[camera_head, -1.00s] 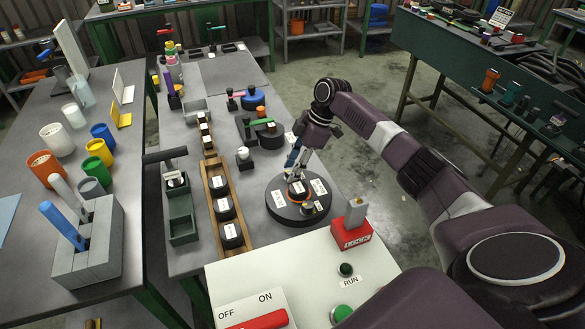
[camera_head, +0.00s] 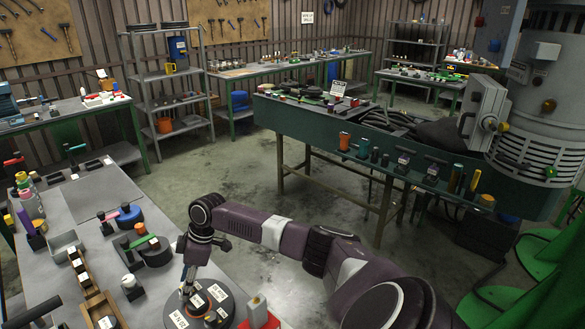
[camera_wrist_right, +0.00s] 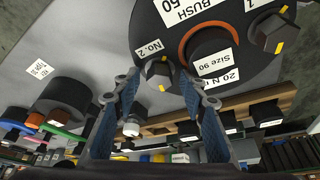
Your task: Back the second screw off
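The round black disc (camera_head: 228,297) with white labels sits on the bench at the bottom of the head view, partly cut off. In the right wrist view the disc (camera_wrist_right: 275,68) carries a central orange-ringed part labelled "Size 90" and hex-headed screws. The screw beside the "No.2" label (camera_wrist_right: 158,73) lies between the fingertips of my right gripper (camera_wrist_right: 158,77). The blue fingers stand apart, with a gap visible on each side of the screw head. In the head view my right gripper (camera_head: 187,287) points down at the disc's left part.
A wooden rack (camera_head: 87,283) and a grey open box (camera_head: 65,247) lie left of the disc. A red block with a grey top (camera_head: 258,314) stands right of it. A blue round part (camera_head: 129,217) sits further back. A green bench (camera_head: 330,143) stands across the open floor.

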